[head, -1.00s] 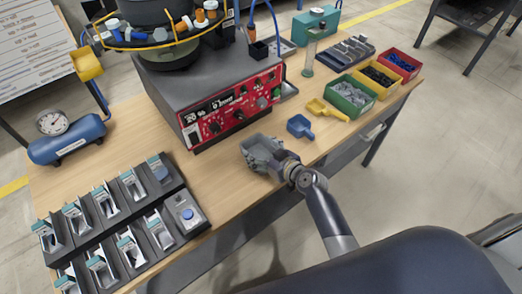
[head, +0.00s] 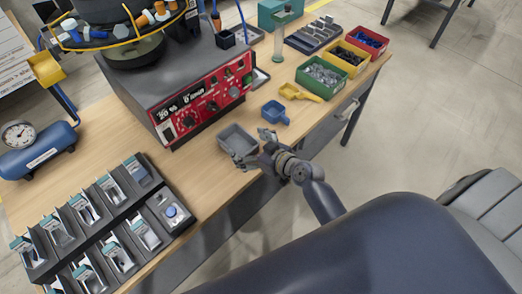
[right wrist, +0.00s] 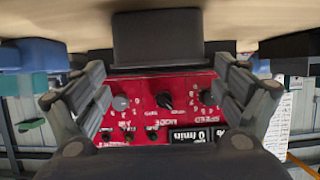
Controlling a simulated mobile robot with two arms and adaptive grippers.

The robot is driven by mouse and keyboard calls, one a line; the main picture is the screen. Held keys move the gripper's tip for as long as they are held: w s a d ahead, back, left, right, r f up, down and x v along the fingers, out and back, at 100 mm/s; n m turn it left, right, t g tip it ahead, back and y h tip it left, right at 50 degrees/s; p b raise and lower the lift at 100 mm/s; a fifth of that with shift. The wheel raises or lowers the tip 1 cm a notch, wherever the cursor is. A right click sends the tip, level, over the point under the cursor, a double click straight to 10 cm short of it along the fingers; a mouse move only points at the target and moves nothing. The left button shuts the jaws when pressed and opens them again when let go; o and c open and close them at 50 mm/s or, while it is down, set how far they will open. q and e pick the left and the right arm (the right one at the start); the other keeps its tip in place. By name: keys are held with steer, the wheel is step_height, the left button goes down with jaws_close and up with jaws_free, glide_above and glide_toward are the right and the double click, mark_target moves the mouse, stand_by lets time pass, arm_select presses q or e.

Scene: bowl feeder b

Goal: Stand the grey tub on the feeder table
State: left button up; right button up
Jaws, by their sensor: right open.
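The grey tub (head: 240,138) stands upright on the wooden feeder table (head: 205,185), near its front edge and in front of the red control panel. It looks empty. My right gripper (head: 253,147) is open at the tub's near side, its two fingers spread apart. In the right wrist view, which shows the scene upside down, the tub (right wrist: 157,40) is a dark block against the table, beyond the open fingers (right wrist: 160,97). Nothing is between the fingers. My left gripper is not in view.
The feeder's control box (head: 208,110) stands behind the tub. A blue scoop (head: 274,112) and a yellow scoop (head: 298,92) lie to the right, before a green bin (head: 322,76). A black rack of pockets (head: 100,215) is at the left. Bare table lies between rack and tub.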

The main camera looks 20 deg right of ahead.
steer(key=v, duration=0.6)
steer(key=shift+s+r+b, duration=0.2)
steer(key=shift+s+b, duration=0.1)
